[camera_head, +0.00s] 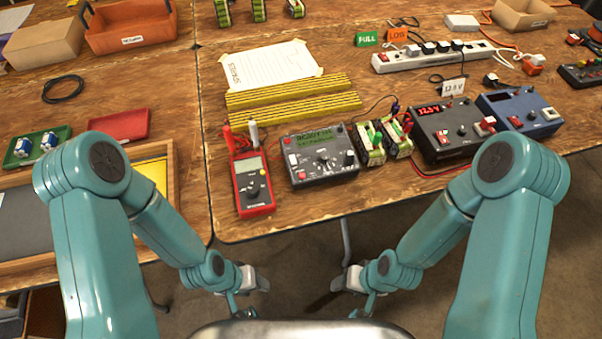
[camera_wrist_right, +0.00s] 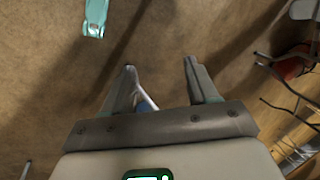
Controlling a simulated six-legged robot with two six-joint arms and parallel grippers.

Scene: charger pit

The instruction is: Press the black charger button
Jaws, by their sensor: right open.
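A dark grey charger (camera_head: 325,176) with a lit green display (camera_head: 315,137) stands near the front edge of the table. Its face has a central knob, a red button at the lower left and a small black button (camera_head: 348,158) at the right. My left gripper (camera_head: 246,300) hangs in front of the table edge, apart from the charger; its jaws are too small to read. My right gripper (camera_head: 349,292) is also in front of the edge, below the charger. In the right wrist view its two fingers (camera_wrist_right: 160,68) are apart and empty over the floor.
A red multimeter (camera_head: 253,183) stands close left of the charger, and battery packs (camera_head: 370,143) close right. A black power supply (camera_head: 445,130) and a blue one (camera_head: 518,112) stand farther right. Yellow striped strips (camera_head: 290,92) lie behind. Open floor lies before the table.

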